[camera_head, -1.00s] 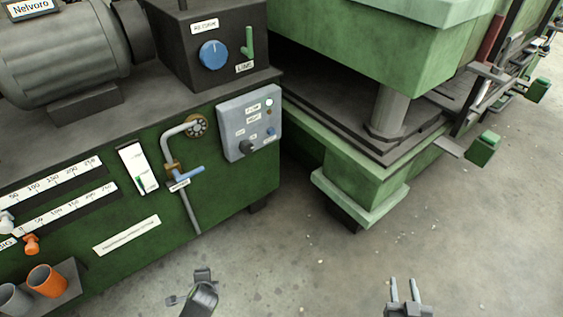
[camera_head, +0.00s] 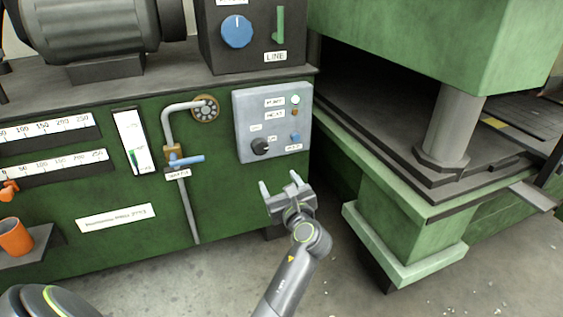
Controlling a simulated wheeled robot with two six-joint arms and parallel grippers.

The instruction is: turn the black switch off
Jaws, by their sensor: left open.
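The black switch (camera_head: 260,146) is a round dark knob low on the left of a grey control panel (camera_head: 245,102), on the front of the green machine. Small labels sit above and to the right of it; their text is too small to read surely. My left gripper (camera_head: 280,184) is open and empty, below the panel and a little right of the switch, its fingers pointing up toward the panel. It appears apart from the switch, which is fully visible. My right gripper is out of view.
A pale green press base (camera_head: 405,255) stands at right. An orange cup (camera_head: 15,238) sits at far left.

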